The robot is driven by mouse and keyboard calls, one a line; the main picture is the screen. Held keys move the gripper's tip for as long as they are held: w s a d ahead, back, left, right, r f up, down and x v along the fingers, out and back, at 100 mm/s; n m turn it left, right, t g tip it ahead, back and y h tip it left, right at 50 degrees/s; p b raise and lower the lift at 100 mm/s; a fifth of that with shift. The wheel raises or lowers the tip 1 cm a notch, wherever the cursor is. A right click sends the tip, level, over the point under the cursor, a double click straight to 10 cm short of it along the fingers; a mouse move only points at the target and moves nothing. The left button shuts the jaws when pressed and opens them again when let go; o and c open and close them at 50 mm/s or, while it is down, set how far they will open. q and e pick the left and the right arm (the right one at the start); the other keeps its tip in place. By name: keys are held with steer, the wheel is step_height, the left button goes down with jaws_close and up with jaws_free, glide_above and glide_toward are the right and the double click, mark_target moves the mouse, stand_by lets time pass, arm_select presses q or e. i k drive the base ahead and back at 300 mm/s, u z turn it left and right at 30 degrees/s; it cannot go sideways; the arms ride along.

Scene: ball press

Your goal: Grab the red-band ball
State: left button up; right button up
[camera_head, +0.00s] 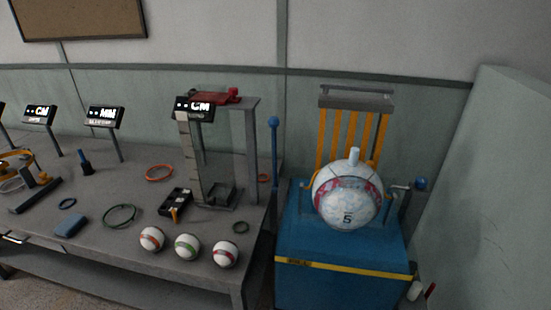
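Three small white balls stand in a row along the table's front edge. The left ball (151,238) has a reddish band, the middle ball (187,247) a green band, and the right ball (225,254) a red band. The left and right bands look alike in colour at this size. The balls are apart from each other and nothing holds them. Neither of my grippers shows in this view.
A grey press frame (251,150) stands behind the balls on the grey table (95,225). A black box (174,203), rings and a blue block (70,224) lie nearby. Right of the table, a large patterned ball (347,194) sits on a blue stand (340,287).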

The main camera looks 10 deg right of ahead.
mark_target(348, 194)
steer(key=u, duration=0.5)
steer(key=k, duration=1.2)
steer(key=z, duration=0.7)
steer(key=i, duration=1.7)
steer(key=u, duration=0.5)
